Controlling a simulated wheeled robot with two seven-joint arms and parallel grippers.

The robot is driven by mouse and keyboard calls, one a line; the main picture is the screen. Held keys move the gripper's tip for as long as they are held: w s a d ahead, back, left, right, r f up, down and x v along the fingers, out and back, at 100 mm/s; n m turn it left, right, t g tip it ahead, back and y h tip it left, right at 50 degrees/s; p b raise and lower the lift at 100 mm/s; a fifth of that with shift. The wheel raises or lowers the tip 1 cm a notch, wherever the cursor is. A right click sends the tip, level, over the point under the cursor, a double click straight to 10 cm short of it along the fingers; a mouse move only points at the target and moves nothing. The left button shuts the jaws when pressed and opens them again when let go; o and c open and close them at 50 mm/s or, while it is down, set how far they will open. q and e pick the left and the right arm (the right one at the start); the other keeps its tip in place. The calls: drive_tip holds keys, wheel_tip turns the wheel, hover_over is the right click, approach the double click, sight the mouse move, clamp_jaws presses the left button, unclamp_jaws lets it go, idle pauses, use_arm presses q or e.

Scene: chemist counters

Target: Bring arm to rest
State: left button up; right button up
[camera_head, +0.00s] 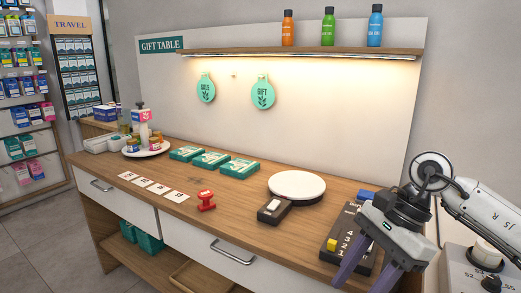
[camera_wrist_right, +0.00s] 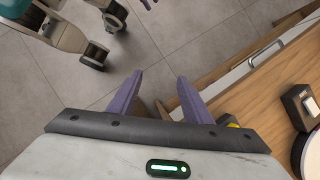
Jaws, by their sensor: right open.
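My right arm (camera_head: 492,215) comes in from the right in the head view. Its gripper (camera_head: 362,284) hangs with its purple fingers pointing down, near the counter's front edge by a dark numbered block. In the right wrist view the fingers (camera_wrist_right: 160,76) are apart with nothing between them, and grey floor tiles show beyond. My left arm is not in the head view. Purple pieces (camera_wrist_right: 115,14) at the top of the right wrist view look like fingers of my left gripper, but they are cut off.
A grey machine (camera_head: 470,272) stands at right. Floor is clear at left.

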drive_tip(key=s+a+r+m+y, duration=0.1)
drive_tip(key=s+a+m+y, duration=0.2)
drive_tip(key=a+m+y, duration=0.5)
drive_tip(key=s+a+r+m+y, duration=0.15)
drive_tip(key=a+y, duration=0.35)
drive_tip(key=a, duration=0.6)
drive_tip(key=w+d+f+m+t, duration=0.1)
drive_tip(key=w+d+m+t, duration=0.1)
drive_tip(key=m+t, duration=0.65)
drive_tip(key=w+d+f+m+t, duration=0.25)
drive_tip(key=m+t, duration=0.25)
drive_tip(key=m, duration=0.6)
drive_tip(key=d+f+m+t+h, duration=0.2)
drive_tip(key=d+f+m+h, duration=0.2)
drive_tip(key=f+m+h, duration=0.3)
drive_tip(key=d+f+m+t+h, duration=0.2)
drive_tip(key=d+f+m+h, duration=0.2)
drive_tip(key=f+m, duration=0.45)
drive_tip(key=s+d+f+m+g+h, duration=0.2)
drive_tip(key=s+f+m, duration=0.3)
drive_tip(key=s+f, duration=0.4)
drive_tip(key=s+d+f+m+g+h, duration=0.2)
drive_tip(key=s+d+f+m+g, duration=0.2)
drive_tip(key=s+f, duration=0.5)
drive_tip(key=shift+d+m+g+h, duration=0.2)
drive_tip(key=shift+m+g+h, duration=0.1)
drive_tip(key=shift+m+g, duration=0.6)
